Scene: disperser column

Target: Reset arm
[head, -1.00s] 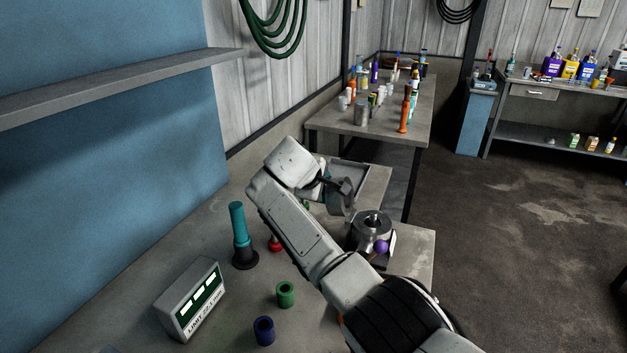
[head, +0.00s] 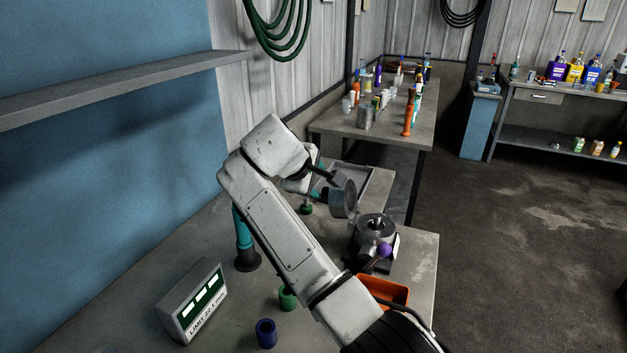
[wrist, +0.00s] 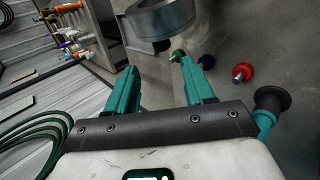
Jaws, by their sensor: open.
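My gripper (head: 322,190) is raised over the far part of the grey workbench (head: 120,300), largely hidden by my own arm in the head view. In the wrist view my gripper (wrist: 159,66) has its two teal fingers spread apart with nothing between them. A round grey metal part (wrist: 160,18) lies just beyond the fingertips; it also shows in the head view (head: 343,198). A metal chuck-like fixture (head: 375,228) with a purple ball knob (head: 384,250) stands to the right of the gripper. A small light piece shows at its centre.
A teal-handled black stand (head: 246,260), a display box (head: 192,303), a green ring (head: 288,298) and a blue ring (head: 266,333) stand near my arm. An orange bin (head: 388,290) is at right. Red (wrist: 243,72), blue (wrist: 206,62) and green (wrist: 178,55) knobs lie beyond the fingers.

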